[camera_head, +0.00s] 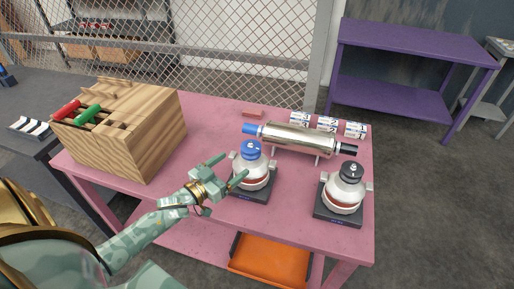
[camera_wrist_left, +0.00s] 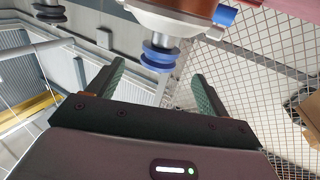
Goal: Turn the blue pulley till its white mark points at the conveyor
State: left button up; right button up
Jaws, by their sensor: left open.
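The blue pulley (camera_head: 250,149) sits on top of a white unit with a red band (camera_head: 252,176) on a dark base on the pink table. It also shows in the left wrist view (camera_wrist_left: 160,56), stacked in blue discs on a grey shaft. I cannot make out its white mark clearly in either view. My left gripper (camera_head: 232,168) is open, just left of the pulley. In the left wrist view the fingers (camera_wrist_left: 159,72) point toward the pulley, one to each side, with gaps and no visible contact. My right gripper is out of view.
A similar unit with a black pulley (camera_head: 350,171) stands to the right. An orange tray (camera_head: 270,262) sits below the tabletop.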

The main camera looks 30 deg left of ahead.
aim_at(254, 148)
pick_arm(q)
jog(key=b+x, duration=0.1)
jog(key=x, duration=0.9)
jog(key=shift+w, duration=0.4)
jog(key=c, duration=1)
